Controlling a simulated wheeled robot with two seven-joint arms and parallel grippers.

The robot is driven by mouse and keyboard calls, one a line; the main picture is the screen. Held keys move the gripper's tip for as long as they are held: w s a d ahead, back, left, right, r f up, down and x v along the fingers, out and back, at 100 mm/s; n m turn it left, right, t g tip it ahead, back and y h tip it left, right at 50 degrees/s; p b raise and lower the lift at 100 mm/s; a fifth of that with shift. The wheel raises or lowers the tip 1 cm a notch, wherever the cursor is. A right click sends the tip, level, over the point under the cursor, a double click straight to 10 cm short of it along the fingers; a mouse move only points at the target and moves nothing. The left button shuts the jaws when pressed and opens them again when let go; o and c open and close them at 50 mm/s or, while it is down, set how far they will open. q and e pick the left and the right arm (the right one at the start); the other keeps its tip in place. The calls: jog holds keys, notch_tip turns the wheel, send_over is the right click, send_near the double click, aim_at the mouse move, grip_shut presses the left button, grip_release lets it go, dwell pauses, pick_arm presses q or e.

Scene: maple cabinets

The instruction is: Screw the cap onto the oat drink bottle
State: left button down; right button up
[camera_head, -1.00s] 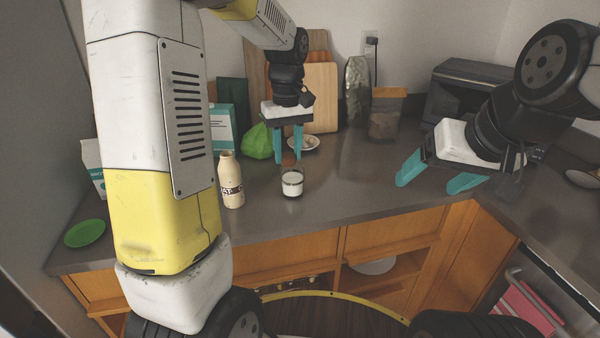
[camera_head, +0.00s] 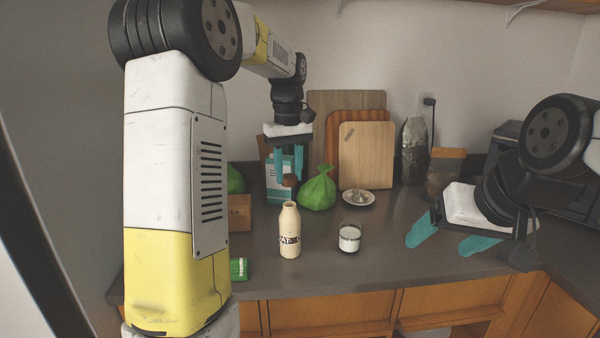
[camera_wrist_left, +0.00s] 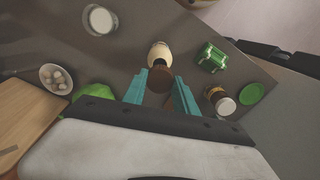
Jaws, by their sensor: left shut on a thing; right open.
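The oat drink bottle (camera_head: 289,238), cream with a dark-lettered label, stands upright and open on the grey counter. It also shows in the left wrist view (camera_wrist_left: 158,52), just beyond the fingertips. My left gripper (camera_head: 289,181) is shut on the brown cap (camera_head: 290,181) and holds it above the bottle's neck, apart from it in the head view. In the left wrist view the cap (camera_wrist_left: 159,80) sits between the teal fingers. My right gripper (camera_head: 443,240) is open and empty over the counter at the right.
A glass of milk (camera_head: 349,239) stands right of the bottle. Behind are a green bag (camera_head: 318,190), a small plate (camera_head: 359,198) with pale items, a carton (camera_head: 279,187) and cutting boards (camera_head: 367,157). A green item (camera_head: 239,269) lies left of the bottle, near the front edge.

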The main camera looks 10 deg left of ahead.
pick_arm(q)
jog(key=shift+f, duration=2.85)
jog(key=shift+f, duration=0.1)
jog(key=m, duration=0.6)
jog(key=shift+f, duration=0.15)
dwell(0.4)
jog(key=shift+m, duration=0.3)
jog(key=m, duration=0.5)
jog(key=shift+f, duration=0.1)
